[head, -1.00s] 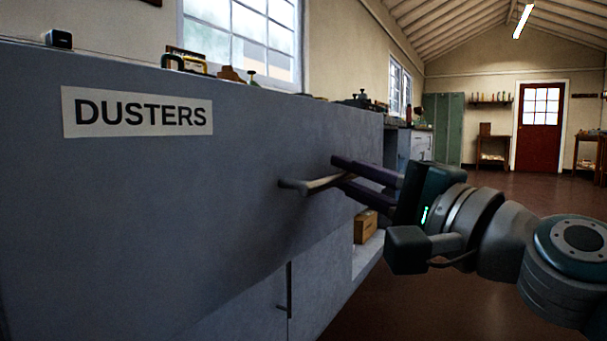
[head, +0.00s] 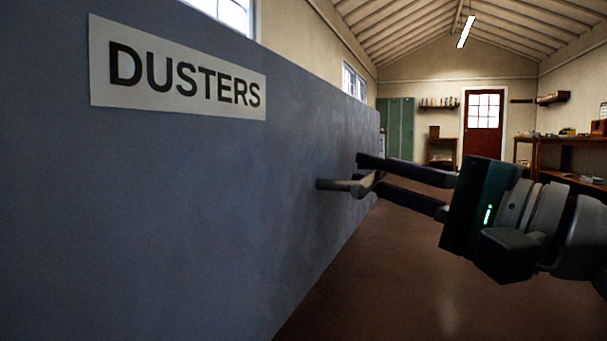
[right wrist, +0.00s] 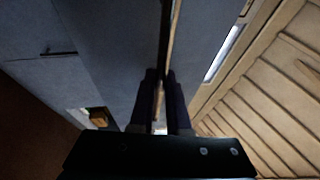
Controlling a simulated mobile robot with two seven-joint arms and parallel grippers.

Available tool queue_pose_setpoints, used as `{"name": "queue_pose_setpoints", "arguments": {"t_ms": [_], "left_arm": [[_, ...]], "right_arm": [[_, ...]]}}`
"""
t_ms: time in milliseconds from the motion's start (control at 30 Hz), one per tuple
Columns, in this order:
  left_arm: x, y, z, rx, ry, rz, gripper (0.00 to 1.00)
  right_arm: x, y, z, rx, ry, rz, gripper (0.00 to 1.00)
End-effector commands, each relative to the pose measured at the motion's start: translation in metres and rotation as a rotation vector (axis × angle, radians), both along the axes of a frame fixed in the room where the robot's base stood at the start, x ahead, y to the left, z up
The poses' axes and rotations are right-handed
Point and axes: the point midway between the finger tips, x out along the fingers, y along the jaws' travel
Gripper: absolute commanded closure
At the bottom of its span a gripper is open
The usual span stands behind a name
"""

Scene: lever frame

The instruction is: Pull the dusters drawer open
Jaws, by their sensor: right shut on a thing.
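The grey-blue drawer front (head: 170,220) fills the left of the head view, with a white label (head: 178,72) reading DUSTERS. Its bar handle (head: 337,185) sticks out near the right end. My right gripper (head: 366,177) comes in from the right, with its two dark fingers shut on the handle. In the right wrist view the handle (right wrist: 173,35) runs up from between the fingers (right wrist: 159,80). The inside of the drawer does not show, so I cannot tell how far it stands open. My left gripper is not in view.
Brown floor (head: 420,265) lies clear to the right of the front. Green lockers (head: 396,122), a red door (head: 482,123) and a wooden bench (head: 560,155) stand far back. A small box (right wrist: 99,117) shows low in the right wrist view.

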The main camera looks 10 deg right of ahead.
Motion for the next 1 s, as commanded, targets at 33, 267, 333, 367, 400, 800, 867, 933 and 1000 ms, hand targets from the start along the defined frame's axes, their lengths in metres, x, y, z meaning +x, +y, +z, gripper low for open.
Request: {"name": "queue_pose_setpoints", "arguments": {"t_ms": [33,267,333,367,400,800,867,933,1000], "left_arm": [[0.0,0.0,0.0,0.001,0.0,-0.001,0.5],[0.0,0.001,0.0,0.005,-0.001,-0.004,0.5],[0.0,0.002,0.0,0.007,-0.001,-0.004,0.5],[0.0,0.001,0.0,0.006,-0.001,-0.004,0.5],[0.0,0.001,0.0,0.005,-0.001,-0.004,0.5],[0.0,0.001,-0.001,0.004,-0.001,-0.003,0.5],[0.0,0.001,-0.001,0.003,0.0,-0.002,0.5],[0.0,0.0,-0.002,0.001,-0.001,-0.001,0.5],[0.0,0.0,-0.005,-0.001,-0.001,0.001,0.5]], "right_arm": [[0.0,-0.001,0.001,0.001,-0.001,-0.002,1.0],[0.0,-0.001,0.001,0.001,-0.001,-0.002,0.79],[0.0,0.0,0.0,0.001,-0.001,-0.002,0.71],[0.0,0.0,0.0,0.001,-0.001,-0.002,0.67],[0.0,0.0,0.0,0.001,-0.001,-0.002,0.63],[-0.004,-0.003,-0.002,0.001,0.002,-0.002,0.55],[-0.01,-0.007,-0.004,0.0,0.003,-0.002,0.55],[-0.02,-0.012,-0.006,-0.002,0.004,-0.002,0.55],[-0.032,-0.02,-0.01,-0.001,0.004,-0.002,0.55]]}}
